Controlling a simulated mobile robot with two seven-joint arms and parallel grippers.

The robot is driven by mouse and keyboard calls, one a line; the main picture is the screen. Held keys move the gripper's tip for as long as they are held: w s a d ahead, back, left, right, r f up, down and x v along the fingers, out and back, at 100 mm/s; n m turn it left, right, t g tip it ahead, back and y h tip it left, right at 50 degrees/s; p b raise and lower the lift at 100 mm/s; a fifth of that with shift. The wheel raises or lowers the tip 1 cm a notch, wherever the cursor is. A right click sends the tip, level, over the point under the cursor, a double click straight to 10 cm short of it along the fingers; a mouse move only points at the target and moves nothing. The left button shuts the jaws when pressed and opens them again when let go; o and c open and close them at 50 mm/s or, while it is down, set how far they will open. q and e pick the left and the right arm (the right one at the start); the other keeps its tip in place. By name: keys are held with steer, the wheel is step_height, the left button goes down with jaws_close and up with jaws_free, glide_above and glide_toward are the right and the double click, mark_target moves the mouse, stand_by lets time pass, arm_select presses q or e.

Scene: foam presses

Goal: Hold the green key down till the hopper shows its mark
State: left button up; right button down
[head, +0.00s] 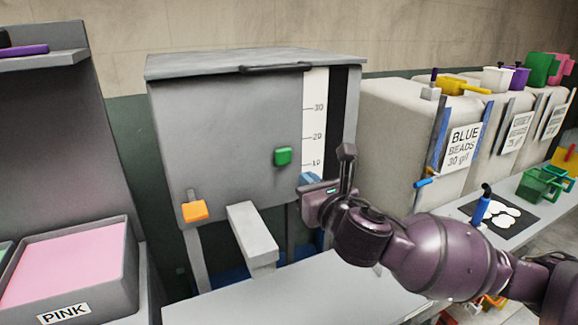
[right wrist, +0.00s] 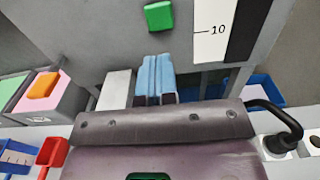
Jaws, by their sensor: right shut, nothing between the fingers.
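The green key (head: 282,156) sits on the front of the grey hopper (head: 225,120), left of a white scale (head: 315,115) marked 10, 20 and 30. A dark strip runs beside the scale, and I see no clear fill level in it. My right gripper (head: 309,179) is shut and empty, with its blue fingers just below and right of the key. In the right wrist view, the fingers (right wrist: 155,75) point toward the hopper front and the green key (right wrist: 159,16) is above their tips, apart from them in the picture. My left gripper is not in view.
An orange key (head: 195,211) is at the hopper's lower left, and a grey chute (head: 252,236) juts out below. A pink-filled bin (head: 70,265) stands at left. Bead dispensers, one labelled BLUE BEADS (head: 462,146), line the right. The grey counter (head: 285,297) in front is clear.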

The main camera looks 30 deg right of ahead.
mark_target(285, 158)
steer(key=w, duration=0.9)
steer(key=shift+d, duration=0.3)
